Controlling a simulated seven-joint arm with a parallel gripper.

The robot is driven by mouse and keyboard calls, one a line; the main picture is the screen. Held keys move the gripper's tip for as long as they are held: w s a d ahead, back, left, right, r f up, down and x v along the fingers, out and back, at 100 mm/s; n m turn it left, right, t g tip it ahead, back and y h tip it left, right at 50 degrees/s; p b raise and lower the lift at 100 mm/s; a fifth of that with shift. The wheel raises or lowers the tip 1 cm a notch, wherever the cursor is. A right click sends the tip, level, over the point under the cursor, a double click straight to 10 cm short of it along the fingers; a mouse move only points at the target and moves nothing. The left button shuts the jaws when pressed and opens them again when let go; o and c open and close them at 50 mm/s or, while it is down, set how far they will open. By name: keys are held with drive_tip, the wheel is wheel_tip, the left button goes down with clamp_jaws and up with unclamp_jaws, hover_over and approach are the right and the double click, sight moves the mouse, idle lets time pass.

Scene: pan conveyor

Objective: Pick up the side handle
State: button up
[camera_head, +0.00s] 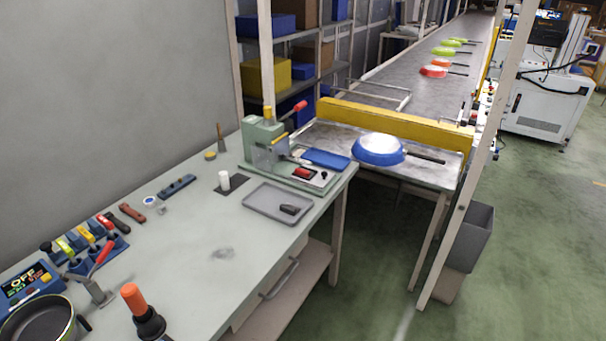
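A small black piece (290,209), which looks like the side handle, lies in the right part of a shallow grey tray (262,205) on the workbench. It is too small to make out its exact shape. A dark pan (38,325) is at the bench's lower left, cut off by the picture edge, with a short black part (84,324) at its right side. My gripper is not in view.
A green press (264,140) with a red-tipped lever stands behind the tray. An orange-topped black object (140,308) stands at the front. Several coloured-handled tools line the left. A blue pan (379,148) sits on the conveyor end (440,172). The bench middle (190,255) is clear.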

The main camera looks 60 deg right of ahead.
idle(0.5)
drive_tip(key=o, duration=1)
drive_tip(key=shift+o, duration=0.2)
